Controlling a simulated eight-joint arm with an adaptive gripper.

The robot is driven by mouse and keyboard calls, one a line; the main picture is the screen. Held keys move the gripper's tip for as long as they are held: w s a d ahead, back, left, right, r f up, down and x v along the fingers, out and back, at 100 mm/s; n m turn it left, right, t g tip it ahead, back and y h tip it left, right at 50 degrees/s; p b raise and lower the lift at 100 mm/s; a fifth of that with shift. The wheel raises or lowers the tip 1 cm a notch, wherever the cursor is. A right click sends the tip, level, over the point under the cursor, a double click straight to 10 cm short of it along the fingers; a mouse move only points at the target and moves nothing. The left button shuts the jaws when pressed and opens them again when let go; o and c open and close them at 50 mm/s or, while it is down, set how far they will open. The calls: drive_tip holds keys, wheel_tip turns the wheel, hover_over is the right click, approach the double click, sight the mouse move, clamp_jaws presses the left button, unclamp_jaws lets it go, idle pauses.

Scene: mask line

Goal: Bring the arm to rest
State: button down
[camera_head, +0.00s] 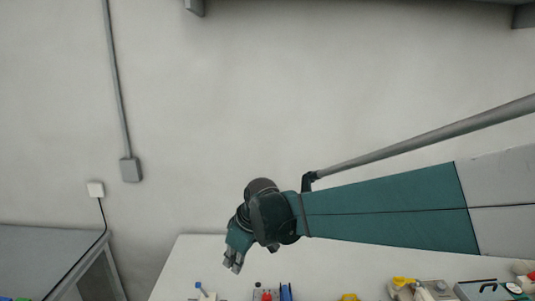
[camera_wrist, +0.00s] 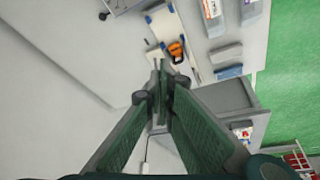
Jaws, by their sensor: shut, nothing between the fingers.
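My gripper (camera_head: 233,264) hangs at the end of my green arm, in the lower middle of the head view. It appears above the back left part of the white table, in front of the wall. In the wrist view the two long fingers of my gripper (camera_wrist: 161,68) come together at their tips, with nothing between them. My arm stretches in from the right edge of the head view.
The white table (camera_head: 190,255) carries a red item (camera_head: 266,295), a yellow item (camera_head: 348,297) and a grey device (camera_head: 435,291) along the lower edge. A grey bench (camera_head: 45,250) stands left. An orange item (camera_wrist: 176,50) and green floor (camera_wrist: 290,80) show in the wrist view.

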drive_tip(key=s+d+m+t+h, duration=0.1)
drive_tip(key=s+d+m, duration=0.3)
drive_tip(key=s+d, duration=0.3)
drive_tip(key=s+d+r+m+t+h+b, duration=0.1)
drive_tip(key=s+d+m, duration=0.3)
drive_tip(key=s+d, duration=0.4)
drive_tip(key=s+d+m+t+h+b, duration=0.1)
drive_tip(key=s+d+m, duration=0.3)
drive_tip(key=d, duration=1.3)
drive_tip(key=shift+s+d+r+m+t, duration=0.25)
drive_tip(key=shift+s+t, duration=0.65)
drive_tip(key=shift+s, duration=0.8)
